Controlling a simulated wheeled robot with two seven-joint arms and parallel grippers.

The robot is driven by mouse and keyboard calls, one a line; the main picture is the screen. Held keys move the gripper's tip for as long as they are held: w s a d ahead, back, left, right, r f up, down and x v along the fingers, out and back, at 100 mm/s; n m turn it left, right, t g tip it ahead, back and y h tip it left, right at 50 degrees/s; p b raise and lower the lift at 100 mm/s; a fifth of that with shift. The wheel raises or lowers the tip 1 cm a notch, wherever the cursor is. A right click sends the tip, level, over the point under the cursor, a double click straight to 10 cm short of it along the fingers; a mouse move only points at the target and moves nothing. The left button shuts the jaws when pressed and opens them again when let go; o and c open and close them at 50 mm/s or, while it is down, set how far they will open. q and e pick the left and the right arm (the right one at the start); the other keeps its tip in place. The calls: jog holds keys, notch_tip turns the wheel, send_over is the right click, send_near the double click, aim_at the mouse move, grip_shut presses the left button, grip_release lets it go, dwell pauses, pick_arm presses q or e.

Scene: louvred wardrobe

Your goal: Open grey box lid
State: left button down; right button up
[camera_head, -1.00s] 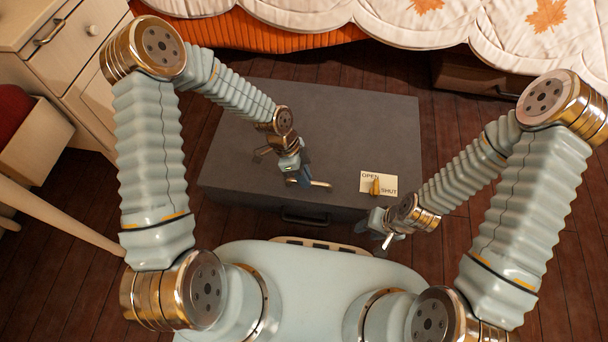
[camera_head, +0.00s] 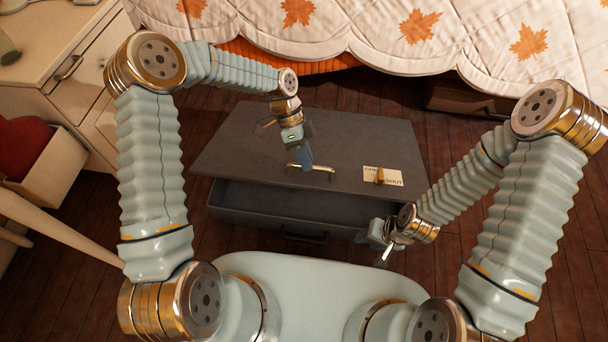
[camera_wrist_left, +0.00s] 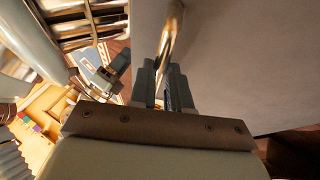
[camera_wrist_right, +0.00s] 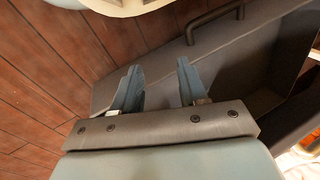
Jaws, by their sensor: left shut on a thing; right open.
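The grey box (camera_head: 262,206) stands on the floor in front of me. Its lid (camera_head: 235,140) is raised at the near edge, and a dark gap shows below it. My left gripper (camera_head: 308,166) is shut on the brass lid handle (camera_head: 322,169); the handle also shows between the fingers in the left wrist view (camera_wrist_left: 171,40). A small brass latch (camera_head: 379,176) sits on the OPEN/SHUT label (camera_head: 396,178) on the lid. My right gripper (camera_head: 384,250) is open and empty near the box's front right corner. The right wrist view shows its spread fingers (camera_wrist_right: 160,88) beside the box.
A dark handle (camera_head: 304,237) is on the box's front. A bed with a leaf-patterned quilt (camera_head: 390,35) is behind. A pale cabinet (camera_head: 70,65) and an open drawer with something red stand at left. Wooden floor is clear to the right of the box.

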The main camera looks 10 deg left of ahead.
pick_arm(q)
jog(key=w+r+p, duration=0.2)
jog(key=w+r, duration=0.4)
jog(key=r, duration=0.2)
jog(key=shift+w+r, duration=0.25)
pick_arm(e)
jog(key=shift+s+a+r, duration=0.1)
jog(key=shift+a+r, duration=0.15)
jog(key=shift+r, duration=0.45)
jog(key=shift+s+a+r, duration=0.1)
jog(key=shift+a+r, duration=0.15)
jog(key=shift+r, duration=0.45)
pick_arm(q)
jog(key=c, duration=1.1)
grip_release()
jog(key=p+v, duration=0.1)
jog(key=v, duration=1.2)
jog(key=shift+r, duration=0.3)
pick_arm(e)
jog(key=shift+a+r, duration=0.1)
jog(key=shift+r, duration=0.3)
pick_arm(q)
jog(key=shift+w+f, duration=0.1)
